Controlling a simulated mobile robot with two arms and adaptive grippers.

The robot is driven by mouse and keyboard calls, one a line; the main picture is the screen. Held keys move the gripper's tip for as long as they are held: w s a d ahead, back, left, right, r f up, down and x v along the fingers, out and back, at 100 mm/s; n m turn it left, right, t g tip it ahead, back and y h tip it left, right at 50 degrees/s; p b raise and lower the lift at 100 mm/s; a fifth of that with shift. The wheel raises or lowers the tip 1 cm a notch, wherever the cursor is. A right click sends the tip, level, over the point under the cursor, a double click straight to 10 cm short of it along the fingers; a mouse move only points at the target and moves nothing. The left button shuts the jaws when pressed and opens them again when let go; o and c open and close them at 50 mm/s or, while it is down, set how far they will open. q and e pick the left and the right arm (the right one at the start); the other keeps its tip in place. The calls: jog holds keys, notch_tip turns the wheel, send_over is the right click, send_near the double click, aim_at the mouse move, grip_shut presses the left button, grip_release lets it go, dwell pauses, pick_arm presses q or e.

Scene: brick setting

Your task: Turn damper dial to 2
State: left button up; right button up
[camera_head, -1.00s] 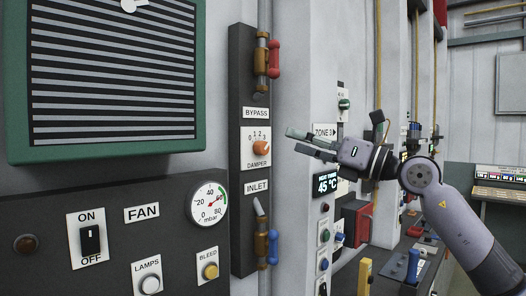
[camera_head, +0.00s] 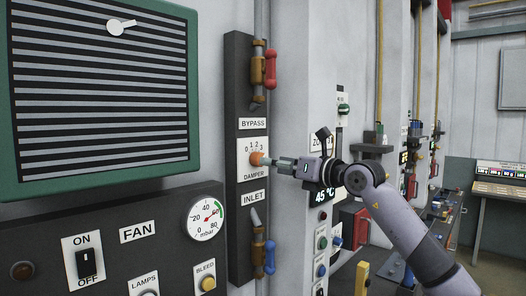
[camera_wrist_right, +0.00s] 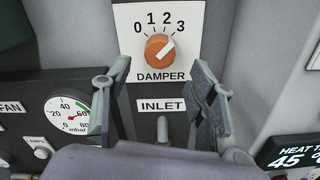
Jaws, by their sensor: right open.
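The damper dial is an orange round knob (camera_head: 256,158) on a white plate marked 0 to 3, labelled DAMPER. In the right wrist view the dial (camera_wrist_right: 159,47) has a pale pointer line slanting up and right, toward the 3 side. My right gripper (camera_head: 271,162) has come in from the right, its fingertips close to the dial in the head view. In the wrist view the right gripper (camera_wrist_right: 163,85) is open and empty, its fingers spread left and right, below the dial in the picture. I cannot tell whether they touch anything. My left gripper is not in view.
The INLET label (camera_head: 253,197) and a lever with a blue handle (camera_head: 270,257) sit below the dial. A red-handled valve (camera_head: 270,70) is above. A pressure gauge (camera_head: 206,219) is left. A temperature display (camera_wrist_right: 291,153) is right.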

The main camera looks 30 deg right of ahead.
aim_at(258, 159)
jog(key=p+x, duration=0.2)
jog(key=x, duration=0.3)
jog(key=shift+w, duration=0.15)
jog(key=shift+c, duration=0.4)
jog(key=c, duration=1.1)
